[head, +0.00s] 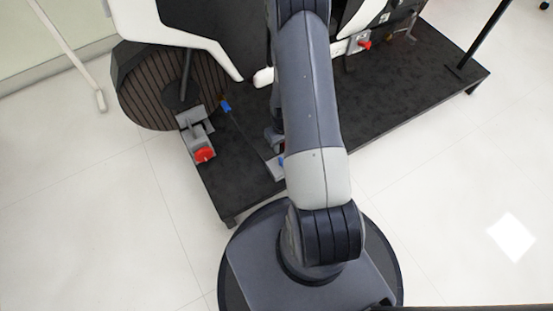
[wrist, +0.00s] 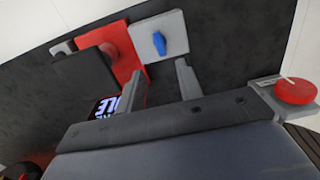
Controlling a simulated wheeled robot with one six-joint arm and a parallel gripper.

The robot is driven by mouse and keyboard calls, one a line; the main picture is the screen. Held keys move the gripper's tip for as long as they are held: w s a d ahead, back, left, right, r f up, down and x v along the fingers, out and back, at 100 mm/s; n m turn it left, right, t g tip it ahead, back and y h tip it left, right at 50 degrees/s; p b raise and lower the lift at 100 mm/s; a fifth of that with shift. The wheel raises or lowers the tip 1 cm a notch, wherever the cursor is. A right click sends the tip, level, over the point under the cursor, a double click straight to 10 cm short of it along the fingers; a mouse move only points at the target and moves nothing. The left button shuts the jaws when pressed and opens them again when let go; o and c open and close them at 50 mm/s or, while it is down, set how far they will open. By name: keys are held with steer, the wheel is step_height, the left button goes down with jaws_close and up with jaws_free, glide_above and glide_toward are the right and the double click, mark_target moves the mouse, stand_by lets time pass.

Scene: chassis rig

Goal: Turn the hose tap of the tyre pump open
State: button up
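A blue tap handle (wrist: 172,40) sits on a light grey plate (wrist: 150,46) in the wrist view, beside a red body (wrist: 118,50) that looks like the pump. In the head view a bit of blue (head: 281,161) and a grey plate (head: 275,169) show beside my arm, which hides the rest. My gripper (wrist: 160,86) is open, its two grey fingers apart with nothing held between them. The blue handle lies beyond the fingertips, apart from them.
A red knob (wrist: 296,91) on a grey bracket is at the right in the wrist view, and a red knob (head: 204,155) shows in the head view. A dark wheel (head: 150,85) stands left of the black platform (head: 235,170). Another blue piece (head: 225,106) has a thin line trailing from it.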

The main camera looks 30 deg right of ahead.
mark_target(282, 161)
step_height(282, 161, down, 10)
steer(key=b, duration=0.3)
steer(key=shift+f, duration=0.15)
jaws_close()
